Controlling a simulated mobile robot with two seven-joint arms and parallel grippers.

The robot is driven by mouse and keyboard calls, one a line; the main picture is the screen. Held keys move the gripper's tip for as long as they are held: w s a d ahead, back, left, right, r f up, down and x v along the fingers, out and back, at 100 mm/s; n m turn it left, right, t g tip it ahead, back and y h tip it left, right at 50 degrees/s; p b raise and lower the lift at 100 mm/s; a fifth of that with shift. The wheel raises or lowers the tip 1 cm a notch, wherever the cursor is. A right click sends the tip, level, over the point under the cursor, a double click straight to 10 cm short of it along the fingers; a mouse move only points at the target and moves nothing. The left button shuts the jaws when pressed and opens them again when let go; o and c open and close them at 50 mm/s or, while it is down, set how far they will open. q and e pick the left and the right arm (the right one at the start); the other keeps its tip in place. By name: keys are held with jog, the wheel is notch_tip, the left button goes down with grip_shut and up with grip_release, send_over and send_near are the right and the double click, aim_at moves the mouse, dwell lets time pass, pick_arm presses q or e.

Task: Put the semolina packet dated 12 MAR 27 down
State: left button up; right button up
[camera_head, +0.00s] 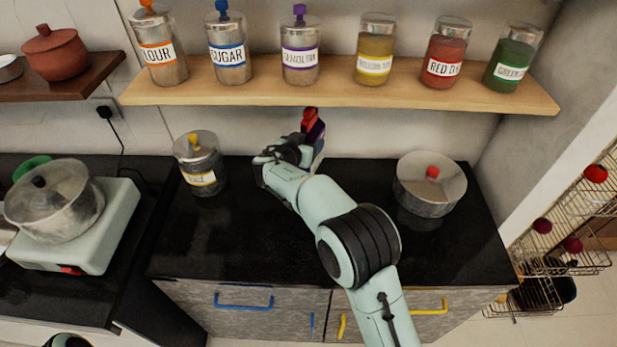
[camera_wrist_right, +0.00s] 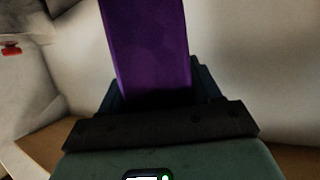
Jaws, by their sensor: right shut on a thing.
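A packet, purple with a red top (camera_head: 313,124), is held upright by my right gripper (camera_head: 304,148) above the back of the black counter (camera_head: 285,235), just below the wooden shelf's front edge. In the right wrist view the packet's plain purple side (camera_wrist_right: 145,50) rises from between the dark fingers of the shut right gripper (camera_wrist_right: 152,92). No date can be read on it. The packet's lower part is hidden by the gripper, and I cannot tell whether it touches the counter. My left gripper does not show.
The shelf (camera_head: 340,92) holds several labelled jars, including a purple-lidded one (camera_head: 300,55). A yellow-knobbed jar (camera_head: 200,165) stands left of my right gripper. A metal pot (camera_head: 430,190) stands at right. A covered pan (camera_head: 55,205) sits on the stove at left. The counter's middle is bare.

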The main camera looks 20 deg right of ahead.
notch_tip(320, 180, down, 8)
jog(key=shift+f+p, duration=0.15)
jog(key=shift+p, duration=0.2)
jog(key=shift+f+b, duration=0.2)
jog(key=shift+b, duration=0.1)
jog(key=o, duration=1.5)
jog(key=shift+c, duration=0.2)
